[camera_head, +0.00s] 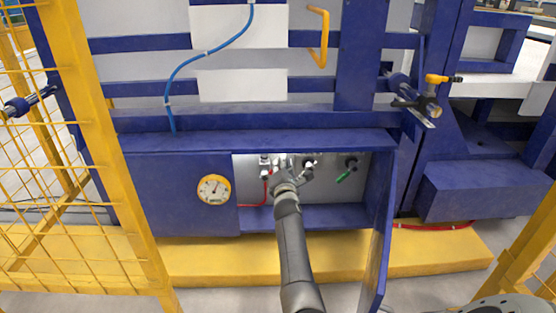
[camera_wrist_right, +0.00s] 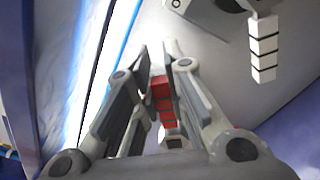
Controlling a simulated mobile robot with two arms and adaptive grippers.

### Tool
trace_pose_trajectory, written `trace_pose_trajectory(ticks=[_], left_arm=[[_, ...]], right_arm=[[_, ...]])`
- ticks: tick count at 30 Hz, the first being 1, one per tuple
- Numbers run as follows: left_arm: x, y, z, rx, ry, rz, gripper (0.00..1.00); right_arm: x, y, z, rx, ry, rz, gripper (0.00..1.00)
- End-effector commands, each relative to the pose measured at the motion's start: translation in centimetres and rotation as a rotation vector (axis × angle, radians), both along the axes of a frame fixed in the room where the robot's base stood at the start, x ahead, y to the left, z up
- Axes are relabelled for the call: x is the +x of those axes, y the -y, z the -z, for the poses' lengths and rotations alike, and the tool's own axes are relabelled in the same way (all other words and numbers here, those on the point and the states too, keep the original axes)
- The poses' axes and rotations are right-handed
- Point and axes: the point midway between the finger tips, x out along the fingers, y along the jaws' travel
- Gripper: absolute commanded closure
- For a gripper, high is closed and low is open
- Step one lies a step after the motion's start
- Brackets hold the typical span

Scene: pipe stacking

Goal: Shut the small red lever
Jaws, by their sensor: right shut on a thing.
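The small red lever (camera_wrist_right: 162,95) shows in the right wrist view as a segmented red handle between the fingers of my right gripper (camera_wrist_right: 160,62). The fingers are closed around it. In the head view my right gripper (camera_head: 284,170) reaches from below into the open compartment of the blue machine, at the row of valves. There the gripper largely hides the red lever, and I cannot tell its angle. My left gripper is in neither view.
A white segmented lever (camera_wrist_right: 263,48) is nearby in the wrist view. A green lever (camera_head: 344,176) sits to the right in the compartment. The open blue door (camera_head: 379,240) stands close right of my arm. A gauge (camera_head: 213,190) is at left; a yellow mesh fence (camera_head: 120,150) stands further left.

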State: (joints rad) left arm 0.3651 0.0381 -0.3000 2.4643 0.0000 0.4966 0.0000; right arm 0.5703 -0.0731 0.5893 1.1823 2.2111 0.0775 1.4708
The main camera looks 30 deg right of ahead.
Motion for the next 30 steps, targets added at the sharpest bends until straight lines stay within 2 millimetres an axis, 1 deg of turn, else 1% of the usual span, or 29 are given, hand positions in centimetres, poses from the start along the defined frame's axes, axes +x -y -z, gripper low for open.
trace_pose_trajectory(ticks=[6,15,21,30], left_arm=[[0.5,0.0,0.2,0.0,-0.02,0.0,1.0],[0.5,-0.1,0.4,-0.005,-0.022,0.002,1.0],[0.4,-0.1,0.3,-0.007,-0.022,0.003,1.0],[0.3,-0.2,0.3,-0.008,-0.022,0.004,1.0]], right_arm=[[-0.5,0.6,1.4,0.174,0.101,0.001,1.0],[-0.8,1.1,3.0,0.359,0.215,0.001,1.0],[-0.8,1.2,3.6,0.432,0.26,0.001,1.0],[-0.9,1.3,3.9,0.472,0.286,0.001,1.0]])
